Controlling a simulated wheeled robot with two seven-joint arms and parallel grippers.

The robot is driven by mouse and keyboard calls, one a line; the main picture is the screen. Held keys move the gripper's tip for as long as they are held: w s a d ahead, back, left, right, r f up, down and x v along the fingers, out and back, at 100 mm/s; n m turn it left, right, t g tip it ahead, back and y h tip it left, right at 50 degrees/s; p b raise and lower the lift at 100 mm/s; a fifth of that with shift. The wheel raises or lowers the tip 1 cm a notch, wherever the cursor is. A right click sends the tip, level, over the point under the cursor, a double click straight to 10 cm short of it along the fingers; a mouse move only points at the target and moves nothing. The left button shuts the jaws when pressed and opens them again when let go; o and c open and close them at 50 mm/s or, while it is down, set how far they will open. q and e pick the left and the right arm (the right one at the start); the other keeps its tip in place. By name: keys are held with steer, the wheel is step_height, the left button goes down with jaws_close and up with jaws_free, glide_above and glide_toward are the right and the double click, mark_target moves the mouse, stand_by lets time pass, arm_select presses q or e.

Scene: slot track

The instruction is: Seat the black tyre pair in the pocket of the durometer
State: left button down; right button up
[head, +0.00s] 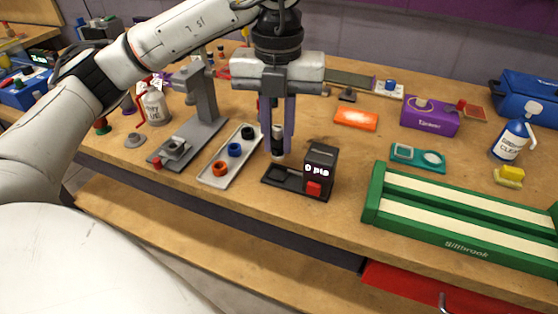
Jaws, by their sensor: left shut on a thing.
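The durometer (321,162) is a small black device with a "0 pts" readout and a red button. Its low base reaches left, with the pocket (287,179) on it. My left gripper (277,153) points straight down above this pocket end. It is shut on a small dark and grey piece, which seems to be the black tyre pair (278,142); the fingers partly hide it. The piece appears to be above the base, but the exact gap cannot be told. My right gripper is not in view.
A green track frame (455,222) lies to the right. An orange box (356,119) is behind. Bench between durometer and track is clear.

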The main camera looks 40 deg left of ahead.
mark_target(278, 156)
arm_select(q)
steer(key=shift+f, duration=2.3)
steer(key=shift+f+b, duration=0.2)
steer(key=shift+b, duration=0.1)
steer(key=c, duration=1.7)
jaws_free()
steer(key=shift+o, duration=0.2)
